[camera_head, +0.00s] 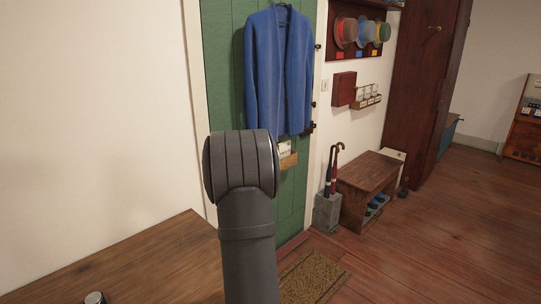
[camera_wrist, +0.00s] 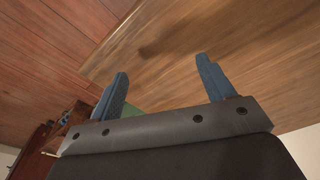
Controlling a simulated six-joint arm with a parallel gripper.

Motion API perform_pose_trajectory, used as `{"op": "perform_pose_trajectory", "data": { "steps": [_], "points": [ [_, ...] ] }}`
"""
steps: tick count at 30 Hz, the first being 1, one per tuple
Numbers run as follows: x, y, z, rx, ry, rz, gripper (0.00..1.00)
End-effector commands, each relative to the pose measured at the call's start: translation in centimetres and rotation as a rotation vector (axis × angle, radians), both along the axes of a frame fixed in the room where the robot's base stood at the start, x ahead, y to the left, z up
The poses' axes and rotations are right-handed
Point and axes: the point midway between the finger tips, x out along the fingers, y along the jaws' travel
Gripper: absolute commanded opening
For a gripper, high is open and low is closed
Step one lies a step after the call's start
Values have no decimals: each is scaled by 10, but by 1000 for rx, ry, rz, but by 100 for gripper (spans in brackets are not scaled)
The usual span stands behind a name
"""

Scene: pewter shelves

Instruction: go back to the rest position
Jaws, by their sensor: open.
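My gripper (camera_wrist: 161,86) shows in the wrist view with its two blue-grey fingers spread apart. Nothing is between the fingers. Behind them the wrist view shows a blurred wooden tabletop (camera_wrist: 190,45) and part of the reddish plank floor (camera_wrist: 55,40). In the head view my dark grey arm rises in the lower middle, and the gripper itself does not show there.
Beyond are a green door (camera_head: 222,80) with a blue cardigan (camera_head: 279,75), an umbrella stand (camera_head: 327,212) and a bench (camera_head: 370,172). Floor at right is clear.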

Motion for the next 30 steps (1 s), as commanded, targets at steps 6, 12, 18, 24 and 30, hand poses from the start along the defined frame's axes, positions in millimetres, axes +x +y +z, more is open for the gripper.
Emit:
{"op": "perform_pose_trajectory", "data": {
  "steps": [6, 12, 18, 24, 30],
  "points": [
    [3, -43, -10, 3, -2, -170, 75],
    [3, -71, -17, 6, -5, -286, 75],
    [3, -84, -20, 6, -7, -339, 75],
    [3, -86, -21, 8, -7, -347, 75],
    [3, -85, -21, 8, -7, -346, 75]
  ]
}}
